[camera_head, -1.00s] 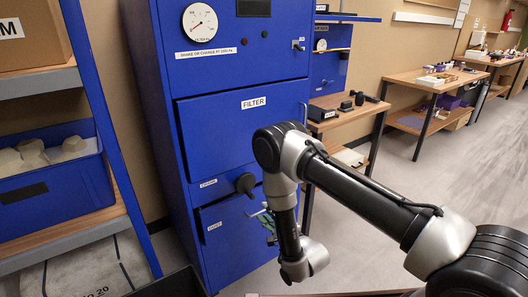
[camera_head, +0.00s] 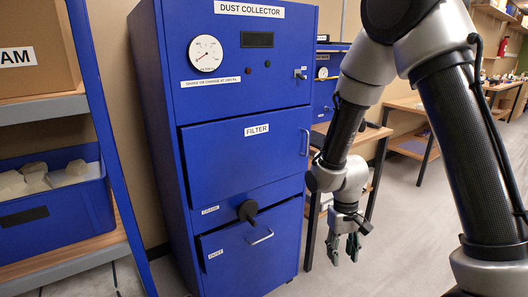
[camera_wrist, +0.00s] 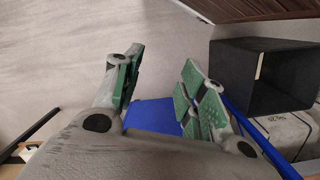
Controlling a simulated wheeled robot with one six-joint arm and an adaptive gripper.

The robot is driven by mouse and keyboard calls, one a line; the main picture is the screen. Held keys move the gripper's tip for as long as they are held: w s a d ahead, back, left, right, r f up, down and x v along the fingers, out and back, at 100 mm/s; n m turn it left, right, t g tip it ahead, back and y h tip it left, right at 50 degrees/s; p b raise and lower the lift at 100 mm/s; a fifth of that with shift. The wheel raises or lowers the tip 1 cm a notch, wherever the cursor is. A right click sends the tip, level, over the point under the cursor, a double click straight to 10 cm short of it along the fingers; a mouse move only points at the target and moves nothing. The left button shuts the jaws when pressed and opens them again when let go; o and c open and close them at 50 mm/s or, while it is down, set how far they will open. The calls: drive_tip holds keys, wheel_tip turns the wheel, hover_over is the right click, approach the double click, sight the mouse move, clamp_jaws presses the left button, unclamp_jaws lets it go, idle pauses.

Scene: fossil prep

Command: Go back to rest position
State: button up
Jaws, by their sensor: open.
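My gripper (camera_head: 344,255) hangs from my bent arm, to the right of the blue dust collector (camera_head: 222,100) and clear of its front. Its green-padded fingers point down and are apart. The wrist view also shows my gripper (camera_wrist: 160,75), with nothing held between the fingers. The cabinet's lower DUST drawer (camera_head: 240,262) has a dark gap along its top edge, so it looks slightly ajar. Its metal handle (camera_head: 262,237) is free. The FILTER panel (camera_head: 240,150) sits above it, with a black CRANK knob (camera_head: 247,210) between them.
A blue-framed shelf at the left holds a blue bin (camera_head: 60,215) of pale blocks and a cardboard box (camera_head: 35,50). Wooden benches (camera_head: 408,104) run along the right. A black open box (camera_wrist: 262,78) shows in the wrist view. Grey floor (camera_head: 390,225) is open at right.

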drive_tip(key=s+d+r+t, duration=0.2)
drive_tip(key=s+d+r, duration=0.2)
drive_tip(key=r, duration=0.5)
drive_tip(key=s+d+r+m+t, duration=0.1)
drive_tip(key=s+d+r, duration=0.4)
drive_tip(key=r, duration=0.5)
drive_tip(key=s+d+r+m+t, duration=0.1)
drive_tip(key=s+d+r, duration=0.4)
drive_tip(key=r, duration=0.5)
drive_tip(key=shift+s+d+r+t+y, duration=0.2)
drive_tip(key=shift+d+r+t+y, duration=0.1)
drive_tip(key=shift+t, duration=0.6)
